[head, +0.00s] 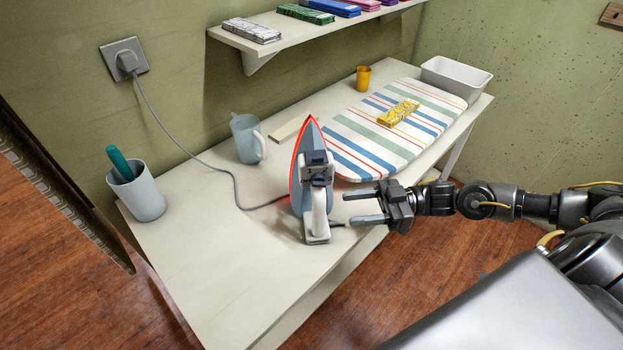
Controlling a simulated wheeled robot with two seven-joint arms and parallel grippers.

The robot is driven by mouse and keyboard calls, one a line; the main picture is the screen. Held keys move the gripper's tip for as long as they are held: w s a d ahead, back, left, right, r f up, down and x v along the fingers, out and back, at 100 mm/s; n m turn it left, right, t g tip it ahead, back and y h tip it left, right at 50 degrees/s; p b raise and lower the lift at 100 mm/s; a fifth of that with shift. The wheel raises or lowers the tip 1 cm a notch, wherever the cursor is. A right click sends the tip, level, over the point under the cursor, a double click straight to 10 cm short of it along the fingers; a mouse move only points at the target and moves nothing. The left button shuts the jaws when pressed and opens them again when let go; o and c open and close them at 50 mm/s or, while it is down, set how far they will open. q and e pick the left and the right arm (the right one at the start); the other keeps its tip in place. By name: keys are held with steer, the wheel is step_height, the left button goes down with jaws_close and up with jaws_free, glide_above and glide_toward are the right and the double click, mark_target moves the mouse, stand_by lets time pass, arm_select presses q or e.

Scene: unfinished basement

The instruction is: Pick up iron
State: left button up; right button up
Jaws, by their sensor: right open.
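The iron (317,190) stands upright on its heel on the white table, in the middle of the head view. Its soleplate edge is red, its body grey and white, and a grey cord runs from it to the wall. My right gripper (358,207) is open and empty just right of the iron. Its two fingers point left at the iron's lower handle, and a small gap seems to lie between them and the iron. My left gripper is not in view.
The table (225,285) is clear at its front left. A striped ironing board (355,150) with a yellow packet (398,112) lies behind right. A grey mug (247,138), a cup with a teal handle (143,195), an orange cup (363,78) and a white bin (455,78) stand around. A shelf (290,38) overhangs the back.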

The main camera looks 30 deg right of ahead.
mark_target(319, 211)
steer(key=x, duration=0.2)
steer(key=p+x, duration=0.1)
steer(key=x, duration=0.2)
steer(key=p+x, duration=0.1)
steer(key=x, duration=0.2)
steer(key=shift+w+f, duration=0.2)
steer(key=shift+w, duration=0.05)
steer(key=shift+w+a+f, duration=0.1)
steer(key=shift+a, duration=0.3)
jaws_close()
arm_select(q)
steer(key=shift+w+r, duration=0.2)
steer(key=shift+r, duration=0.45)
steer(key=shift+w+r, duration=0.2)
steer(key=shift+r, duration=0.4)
arm_select(e)
steer(key=shift+w+d, duration=0.1)
